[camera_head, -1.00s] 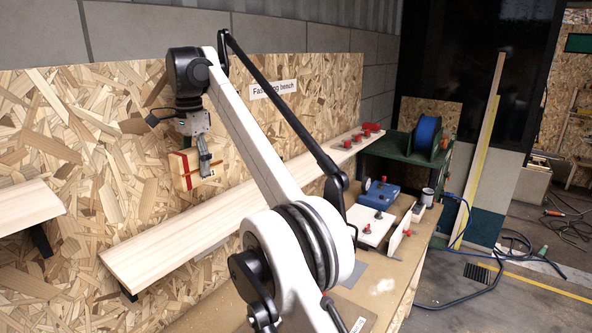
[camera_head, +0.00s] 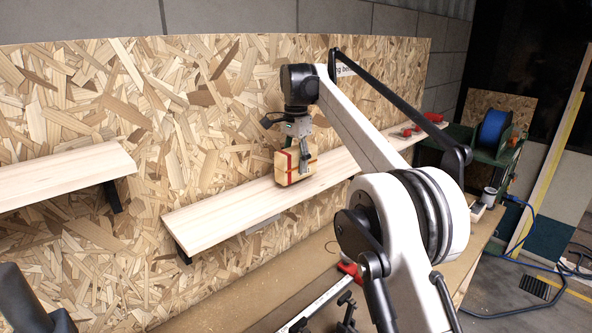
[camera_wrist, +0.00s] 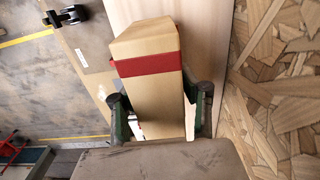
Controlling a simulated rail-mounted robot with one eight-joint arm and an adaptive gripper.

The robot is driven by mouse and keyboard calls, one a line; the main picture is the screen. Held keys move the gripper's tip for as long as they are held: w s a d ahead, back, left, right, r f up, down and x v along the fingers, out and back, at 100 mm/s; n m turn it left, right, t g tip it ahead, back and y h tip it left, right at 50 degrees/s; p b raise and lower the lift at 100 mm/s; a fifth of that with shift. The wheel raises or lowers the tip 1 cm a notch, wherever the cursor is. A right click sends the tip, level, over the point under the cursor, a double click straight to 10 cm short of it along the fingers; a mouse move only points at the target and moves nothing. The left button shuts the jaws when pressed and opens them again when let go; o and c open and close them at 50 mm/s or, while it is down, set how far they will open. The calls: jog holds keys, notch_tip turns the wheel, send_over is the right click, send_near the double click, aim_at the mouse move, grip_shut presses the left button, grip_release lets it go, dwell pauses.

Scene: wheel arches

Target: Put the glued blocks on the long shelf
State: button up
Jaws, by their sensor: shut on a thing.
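The glued blocks (camera_head: 292,166) are a pale wooden piece with a red band around it. My gripper (camera_head: 302,166) is shut on them from above, one finger showing on the near side. In the wrist view the blocks (camera_wrist: 150,62) sit between the two fingers of my gripper (camera_wrist: 160,97). The long shelf (camera_head: 215,217) is a pale board along the chipboard wall. The blocks appear over its middle stretch, their lower edge close to its top. I cannot tell whether they touch it. In the wrist view the shelf (camera_wrist: 203,32) lies behind the blocks.
A shorter shelf (camera_head: 60,178) is at the left. The long shelf's near left part is bare. The chipboard wall (camera_head: 215,120) rises close behind. A workbench (camera_head: 265,315) with a long clamp lies below.

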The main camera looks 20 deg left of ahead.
jog(key=shift+f, duration=1.1)
jog(key=shift+f, duration=0.1)
jog(key=o, duration=1.2)
